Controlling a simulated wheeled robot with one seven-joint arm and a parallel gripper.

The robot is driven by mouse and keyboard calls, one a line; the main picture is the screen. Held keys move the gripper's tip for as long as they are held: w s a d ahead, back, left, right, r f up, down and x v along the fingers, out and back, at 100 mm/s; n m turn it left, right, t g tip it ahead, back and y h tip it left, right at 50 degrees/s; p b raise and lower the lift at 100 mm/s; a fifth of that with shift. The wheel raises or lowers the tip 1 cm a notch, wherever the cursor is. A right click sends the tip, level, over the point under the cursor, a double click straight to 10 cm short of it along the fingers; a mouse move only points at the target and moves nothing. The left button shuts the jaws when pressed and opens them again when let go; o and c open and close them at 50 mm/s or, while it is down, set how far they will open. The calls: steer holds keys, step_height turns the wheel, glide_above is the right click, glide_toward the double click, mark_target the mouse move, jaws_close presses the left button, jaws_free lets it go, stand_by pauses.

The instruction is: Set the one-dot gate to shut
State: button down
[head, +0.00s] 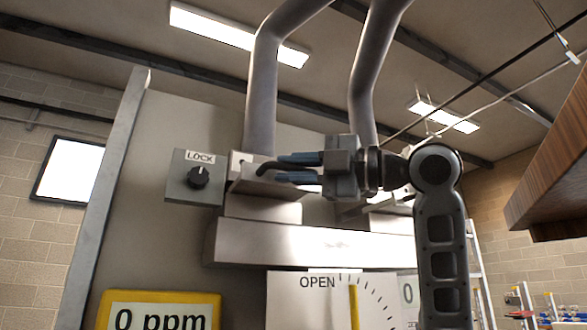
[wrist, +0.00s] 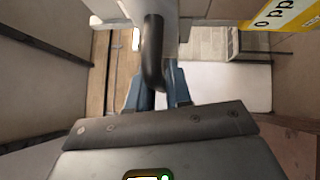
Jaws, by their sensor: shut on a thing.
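A black bent handle (head: 266,168) sticks out from a pale metal housing (head: 262,208) under the left grey pipe. In the wrist view the handle (wrist: 152,45) runs down between my fingers. My gripper (head: 281,168) reaches in from the right with its blue fingers shut on the handle; it also shows in the wrist view (wrist: 160,88). Below, a white dial (head: 290,303) reads OPEN, with a yellow pointer (head: 354,306) near upright. I cannot make out any dot marks on the gate.
A grey LOCK box with a black knob (head: 198,177) sits just left of the handle. A yellow-framed display (head: 160,312) reads 0 ppm at lower left. A second pipe (head: 368,75) rises behind my gripper. A brown wooden box (head: 550,165) hangs at the right.

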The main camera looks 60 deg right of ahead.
mark_target(278, 184)
steer(key=shift+d, duration=0.1)
steer(key=w+d, duration=0.1)
steer(key=w, duration=0.1)
steer(key=w+d, duration=0.1)
steer(key=w, duration=0.1)
steer(key=w+d, duration=0.1)
steer(key=shift+w+d+b, duration=0.35)
steer(key=shift+w+d, duration=0.05)
steer(key=c, duration=1.2)
jaws_free()
steer(key=shift+o, duration=0.2)
steer(key=shift+s, duration=0.1)
steer(key=b+v, duration=0.2)
steer(key=v, duration=0.5)
steer(key=shift+s, duration=0.35)
